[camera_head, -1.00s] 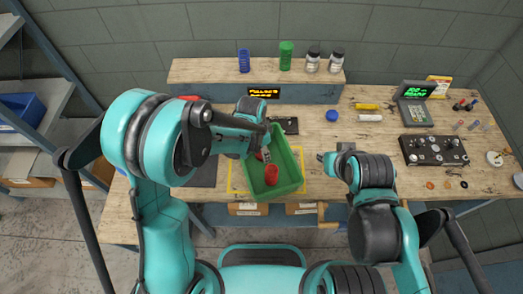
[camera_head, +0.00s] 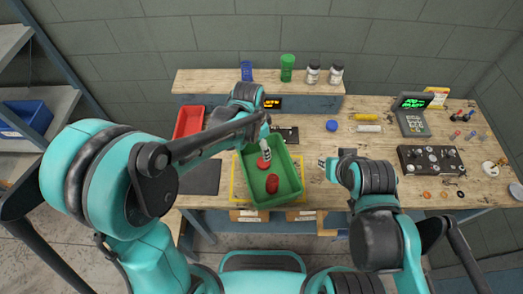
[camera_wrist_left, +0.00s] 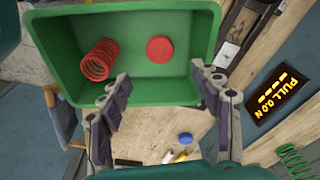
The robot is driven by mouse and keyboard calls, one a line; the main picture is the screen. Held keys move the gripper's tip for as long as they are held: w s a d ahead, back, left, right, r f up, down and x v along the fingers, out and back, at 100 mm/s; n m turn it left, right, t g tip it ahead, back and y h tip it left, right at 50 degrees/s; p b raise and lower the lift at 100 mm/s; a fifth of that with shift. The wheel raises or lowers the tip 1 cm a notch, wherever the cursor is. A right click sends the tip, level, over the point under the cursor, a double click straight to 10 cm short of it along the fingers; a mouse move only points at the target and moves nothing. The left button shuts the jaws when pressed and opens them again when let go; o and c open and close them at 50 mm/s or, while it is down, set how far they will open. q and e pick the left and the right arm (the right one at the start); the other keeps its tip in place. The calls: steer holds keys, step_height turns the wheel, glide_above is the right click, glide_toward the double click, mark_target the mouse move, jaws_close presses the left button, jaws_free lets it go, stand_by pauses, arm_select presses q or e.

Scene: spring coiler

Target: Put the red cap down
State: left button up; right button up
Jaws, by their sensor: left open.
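The red cap (camera_head: 264,162) lies flat on the floor of the green bin (camera_head: 297,186). It also shows in the left wrist view (camera_wrist_left: 159,49), apart from the fingers. A red spring (camera_head: 272,184) is in the same bin, beside the cap; its coils show in the left wrist view (camera_wrist_left: 98,60). My left gripper (camera_head: 266,148) is over the bin's far part, near the cap. In the left wrist view its fingers (camera_wrist_left: 158,98) are spread wide with nothing between them. My right gripper (camera_head: 324,163) is over the bench right of the bin; its jaws are too small to read.
A red tray (camera_head: 188,121) and a dark mat (camera_head: 201,177) lie left of the bin. A blue cap (camera_head: 332,125) and a black control panel (camera_head: 430,160) are to the right. A raised shelf (camera_head: 215,80) with jars runs along the back.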

arm_select(q)
steer(key=s+a+r+n+t, duration=0.3)
steer(key=s+a+r+n, duration=0.2)
steer(key=a, duration=0.3)
steer(key=s+a+r+n+t+y, duration=0.1)
steer(key=s+a+r+n+t, duration=0.2)
steer(key=s+a+r+n, duration=0.3)
steer(key=shift+s+a+r+n, duration=0.15)
steer(key=shift+s+a+n, duration=0.3)
steer(key=shift+a, duration=0.8)
steer(key=shift+w, duration=0.1)
step_height(320, 180, down, 8)
steer(key=b, duration=0.8)
steer(key=shift+f, duration=0.2)
